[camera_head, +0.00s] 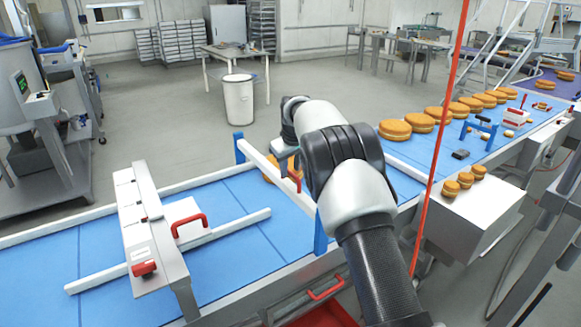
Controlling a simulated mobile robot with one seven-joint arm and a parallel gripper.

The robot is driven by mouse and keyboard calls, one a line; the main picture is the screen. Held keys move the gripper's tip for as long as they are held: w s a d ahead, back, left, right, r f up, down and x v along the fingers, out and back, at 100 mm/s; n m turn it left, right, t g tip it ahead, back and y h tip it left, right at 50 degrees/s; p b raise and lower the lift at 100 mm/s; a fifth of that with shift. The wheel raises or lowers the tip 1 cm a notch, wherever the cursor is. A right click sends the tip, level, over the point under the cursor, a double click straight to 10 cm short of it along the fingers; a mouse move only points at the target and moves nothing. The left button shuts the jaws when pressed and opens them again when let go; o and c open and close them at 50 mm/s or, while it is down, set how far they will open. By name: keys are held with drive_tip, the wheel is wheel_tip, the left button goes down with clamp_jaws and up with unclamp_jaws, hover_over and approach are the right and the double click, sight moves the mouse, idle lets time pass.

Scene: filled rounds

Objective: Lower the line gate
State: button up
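The line gate appears to be the white bar (262,160) across the blue conveyor belt (230,201), between a blue post (239,148) at the far side and a blue post (320,232) at the near side. The bar slants down toward the near side and looks raised above the belt. A red handle (294,178) sits on it near the middle. An orange-brown filled round (271,170) shows partly behind the bar. My arm covers the area just right of the gate. My gripper's fingers are hidden behind the arm.
A row of rounds (420,122) stands on the belt to the right. Smaller rounds (465,179) sit on a white box (470,217) beside the belt. A white and grey bridge (143,225) with red handles spans the belt at left. A red cord (438,140) hangs right of my arm.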

sight(291, 197)
drive_tip(key=shift+w+f, duration=0.1)
drive_tip(key=shift+f, duration=0.15)
clamp_jaws()
wheel_tip(291, 197, down, 11)
drive_tip(key=b, duration=0.5)
drive_tip(key=shift+f+b, duration=0.1)
drive_tip(key=shift+b, duration=0.3)
drive_tip(key=shift+f, duration=0.25)
unclamp_jaws()
drive_tip(key=shift+f, duration=0.1)
